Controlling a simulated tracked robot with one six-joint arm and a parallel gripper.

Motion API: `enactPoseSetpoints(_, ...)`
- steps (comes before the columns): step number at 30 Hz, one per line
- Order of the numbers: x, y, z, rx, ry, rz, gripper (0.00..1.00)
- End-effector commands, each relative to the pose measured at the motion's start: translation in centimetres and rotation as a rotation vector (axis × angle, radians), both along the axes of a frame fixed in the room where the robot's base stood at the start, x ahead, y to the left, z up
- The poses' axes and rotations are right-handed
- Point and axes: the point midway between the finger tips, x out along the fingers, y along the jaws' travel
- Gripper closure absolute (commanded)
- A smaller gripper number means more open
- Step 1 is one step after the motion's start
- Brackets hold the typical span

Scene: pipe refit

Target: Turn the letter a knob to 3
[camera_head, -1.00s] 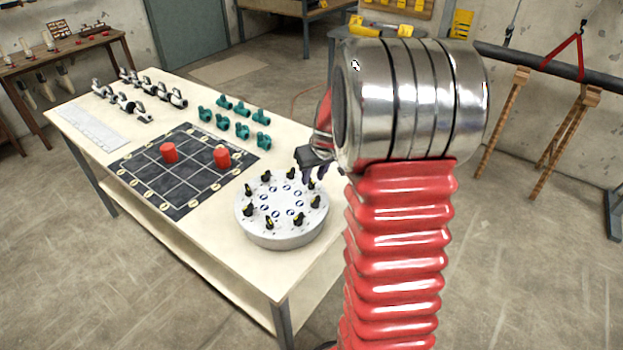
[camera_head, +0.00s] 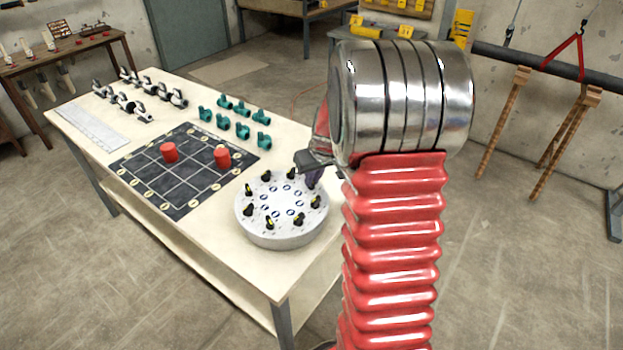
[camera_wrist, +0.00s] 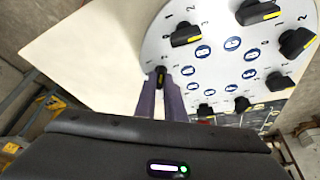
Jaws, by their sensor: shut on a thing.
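A round white-grey dial base (camera_head: 283,236) stands at the near right end of the table. Several black knobs with yellow pointer marks ring its top, with blue oval labels inside the ring. My gripper (camera_head: 314,182) is at the right rim of the base. In the wrist view, its two purple fingers (camera_wrist: 161,86) are shut on one small black knob with a yellow mark (camera_wrist: 160,75). The nearest blue label (camera_wrist: 187,71) is too small to read, so I cannot tell that this knob is letter a. The digits beside the held knob are tiny, and its exact setting is unclear.
Neighbouring knobs (camera_wrist: 186,35) and (camera_wrist: 204,110) sit close on both sides of my fingers. A black grid board (camera_head: 185,190) with two red cylinders (camera_head: 169,152) lies left of the base. Teal pipe fittings (camera_head: 242,131) and metal fittings (camera_head: 128,106) stand farther back.

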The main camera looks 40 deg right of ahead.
Motion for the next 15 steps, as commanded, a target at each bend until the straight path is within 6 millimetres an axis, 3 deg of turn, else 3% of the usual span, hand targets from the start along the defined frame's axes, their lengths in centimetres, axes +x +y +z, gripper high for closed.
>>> enactPoseSetpoints(4,0.0,0.69,0.02,0.0,0.0,0.003,1.0)
enactPoseSetpoints(15,-0.09,0.02,-0.03,0.002,0.002,-0.027,1.0)
